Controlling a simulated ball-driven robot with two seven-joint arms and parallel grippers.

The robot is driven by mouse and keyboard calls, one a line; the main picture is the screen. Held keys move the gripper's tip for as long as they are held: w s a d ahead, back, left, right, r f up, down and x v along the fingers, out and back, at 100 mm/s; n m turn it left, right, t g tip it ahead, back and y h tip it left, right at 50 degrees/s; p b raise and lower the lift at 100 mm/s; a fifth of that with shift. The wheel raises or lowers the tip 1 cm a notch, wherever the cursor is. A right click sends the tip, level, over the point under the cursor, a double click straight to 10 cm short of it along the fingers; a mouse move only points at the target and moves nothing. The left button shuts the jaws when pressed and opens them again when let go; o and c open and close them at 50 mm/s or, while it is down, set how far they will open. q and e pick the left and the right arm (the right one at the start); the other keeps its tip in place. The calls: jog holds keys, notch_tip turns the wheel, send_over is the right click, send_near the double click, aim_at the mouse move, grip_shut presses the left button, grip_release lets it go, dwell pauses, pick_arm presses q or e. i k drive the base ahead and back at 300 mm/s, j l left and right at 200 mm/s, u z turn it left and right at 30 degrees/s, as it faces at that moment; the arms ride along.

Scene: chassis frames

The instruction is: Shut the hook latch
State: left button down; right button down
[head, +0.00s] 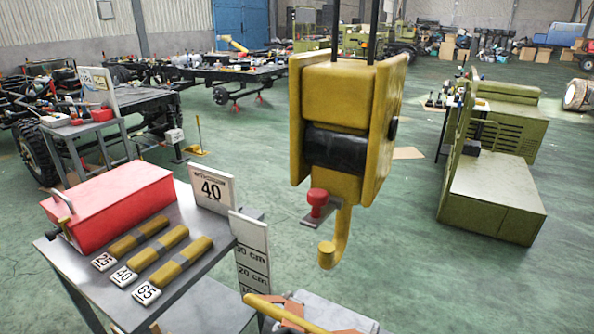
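A yellow hook block (338,85) hangs in the middle of the head view from two dark lines, with a black roller (335,150) across its front. A yellow hook (341,238) hangs below it, its tip (326,250) curling up to the left. The hook latch (310,218) is a grey plate with a red knob (318,198) on it. The plate reaches out left from the hook's shank, above the tip, and a gap shows between plate and tip. Neither of my grippers is in view.
A yellow bar (285,313) lies below the hook. Green machines (490,195) stand right. Floor between is clear.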

aim_at(318, 198)
jog(key=j+z, duration=0.15)
jog(key=j, duration=0.25)
jog(key=k+j+z, duration=0.15)
jog(key=j, duration=0.25)
jog(key=j+z, duration=0.15)
jog(key=j, duration=0.25)
jog(key=k+j+z, duration=0.15)
jog(key=j, duration=0.25)
